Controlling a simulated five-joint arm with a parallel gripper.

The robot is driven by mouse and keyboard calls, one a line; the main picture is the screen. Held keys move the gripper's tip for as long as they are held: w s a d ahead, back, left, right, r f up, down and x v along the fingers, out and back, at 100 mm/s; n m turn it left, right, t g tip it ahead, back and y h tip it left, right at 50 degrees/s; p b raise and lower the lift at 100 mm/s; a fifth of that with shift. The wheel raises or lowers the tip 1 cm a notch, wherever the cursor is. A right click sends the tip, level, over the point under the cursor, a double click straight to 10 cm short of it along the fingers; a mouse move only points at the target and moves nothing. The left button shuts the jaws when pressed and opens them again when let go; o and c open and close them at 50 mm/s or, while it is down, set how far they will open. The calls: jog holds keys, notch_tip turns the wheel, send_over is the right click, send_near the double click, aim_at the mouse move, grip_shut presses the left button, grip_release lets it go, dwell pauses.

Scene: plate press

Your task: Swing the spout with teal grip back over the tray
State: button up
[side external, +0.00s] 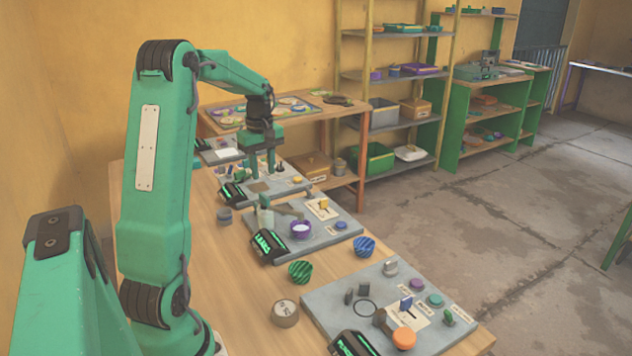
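My gripper (262,174) hangs pointing down over the far part of the bench. Its two fingers are apart, with nothing seen between them. Below and nearer the camera, a teal upright piece (265,202) stands on the middle grey board (335,237). A grey-brown arm (289,211), which looks like the spout, reaches right from beside it. A purple cup with pale contents (301,230) stands just in front of this arm. The gripper is apart from the teal piece. Which surface is the tray is too small to tell.
A near grey board (440,330) carries an orange knob (404,338) and several small parts. A farther board (290,188) lies under my gripper.

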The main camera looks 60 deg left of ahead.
aim_at(264, 195)
jog(key=shift+a+f, duration=0.15)
jog(key=shift+a, duration=0.15)
jog(key=shift+f, duration=0.1)
jog(key=shift+f, duration=3.8)
grip_shut()
